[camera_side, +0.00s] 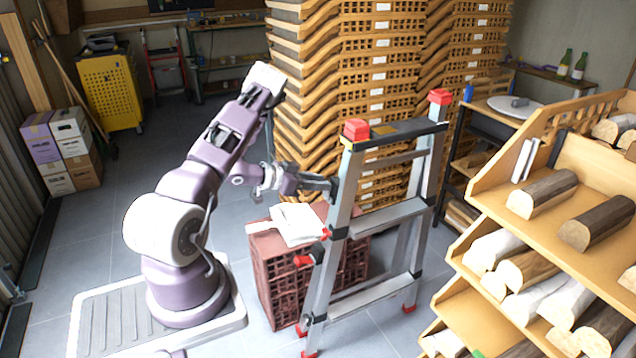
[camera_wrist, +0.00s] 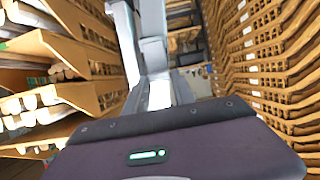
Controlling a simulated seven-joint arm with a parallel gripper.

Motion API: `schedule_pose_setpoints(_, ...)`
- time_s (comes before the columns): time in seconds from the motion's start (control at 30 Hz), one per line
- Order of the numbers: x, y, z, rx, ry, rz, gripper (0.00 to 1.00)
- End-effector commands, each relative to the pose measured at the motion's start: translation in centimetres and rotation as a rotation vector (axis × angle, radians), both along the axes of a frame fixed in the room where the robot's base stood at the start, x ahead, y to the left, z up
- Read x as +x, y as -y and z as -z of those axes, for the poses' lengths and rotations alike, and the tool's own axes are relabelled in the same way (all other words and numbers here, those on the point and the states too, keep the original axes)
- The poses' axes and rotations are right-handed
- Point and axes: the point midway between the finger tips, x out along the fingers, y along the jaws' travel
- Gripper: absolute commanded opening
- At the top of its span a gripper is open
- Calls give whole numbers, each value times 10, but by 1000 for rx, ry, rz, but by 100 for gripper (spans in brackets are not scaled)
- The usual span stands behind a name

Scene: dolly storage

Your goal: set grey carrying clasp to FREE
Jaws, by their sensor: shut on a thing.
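A folding aluminium ladder-like dolly (camera_side: 342,205) with red caps stands upright in the middle of the side view. My gripper (camera_side: 331,188) is at the upper part of its left rail, level with the side of the frame. It is shut on a small part there, which appears to be the grey carrying clasp. The fingers and the rail largely hide the clasp, and its setting cannot be read. In the wrist view, the silver rails (camera_wrist: 155,50) rise just beyond my gripper's dark housing, and the fingertips are not clear.
A red-brown crate (camera_side: 275,275) with white cloth-like items (camera_side: 297,224) stands below my gripper, close behind the dolly. Tall stacks of wooden crates (camera_side: 375,100) rise behind it. A wooden shelf with logs (camera_side: 575,165) stands at the right.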

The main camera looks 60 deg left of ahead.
Motion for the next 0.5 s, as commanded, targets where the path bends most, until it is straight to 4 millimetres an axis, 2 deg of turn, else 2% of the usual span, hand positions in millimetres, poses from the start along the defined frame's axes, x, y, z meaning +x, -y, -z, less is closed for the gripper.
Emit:
schedule_pose_setpoints(0.23,-7,-1,3,-4,85,-4,0)
schedule_pose_setpoints(0.5,-18,-1,11,-3,276,-5,0)
